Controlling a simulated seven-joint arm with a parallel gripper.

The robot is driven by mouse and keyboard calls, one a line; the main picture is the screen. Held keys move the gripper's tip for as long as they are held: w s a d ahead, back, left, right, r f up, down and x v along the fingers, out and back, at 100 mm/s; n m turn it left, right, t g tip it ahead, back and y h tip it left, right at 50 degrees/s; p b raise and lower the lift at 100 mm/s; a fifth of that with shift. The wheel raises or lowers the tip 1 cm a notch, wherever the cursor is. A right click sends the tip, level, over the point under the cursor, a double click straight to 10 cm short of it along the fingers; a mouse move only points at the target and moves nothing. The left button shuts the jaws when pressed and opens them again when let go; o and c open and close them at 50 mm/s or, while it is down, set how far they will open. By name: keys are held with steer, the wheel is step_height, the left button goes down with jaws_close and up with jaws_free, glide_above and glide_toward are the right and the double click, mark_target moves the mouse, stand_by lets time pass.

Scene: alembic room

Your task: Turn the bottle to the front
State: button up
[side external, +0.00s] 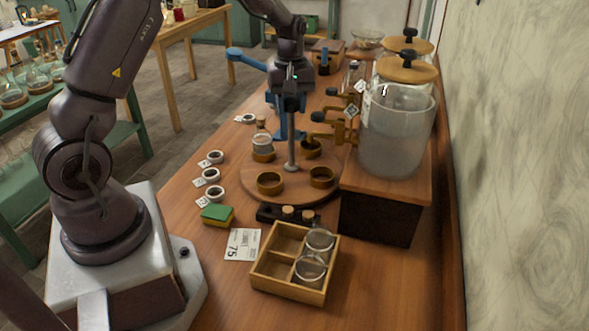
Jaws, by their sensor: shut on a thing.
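A round wooden turntable (290,194) stands on the bench with several brown ring holders on it. A small clear bottle (262,142) sits upright in the holder at the turntable's left side, toward the back. The other holders that I can see look empty. A grey upright post (291,150) rises from the middle of the turntable. My gripper (291,103) points down over the turntable and is shut on the top of this post. The fingertips are small and dark here, so their exact contact is hard to see.
Large glass jars (397,130) with taps stand on a wooden box (385,190) close at the right. A divided wooden crate (290,285) with glass jars is in front. A green-and-yellow sponge (217,215) and several white rings lie left. A blue stand (247,58) is behind.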

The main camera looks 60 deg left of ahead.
steer(key=shift+n, duration=0.3)
steer(key=n, duration=0.4)
steer(key=shift+n, duration=0.9)
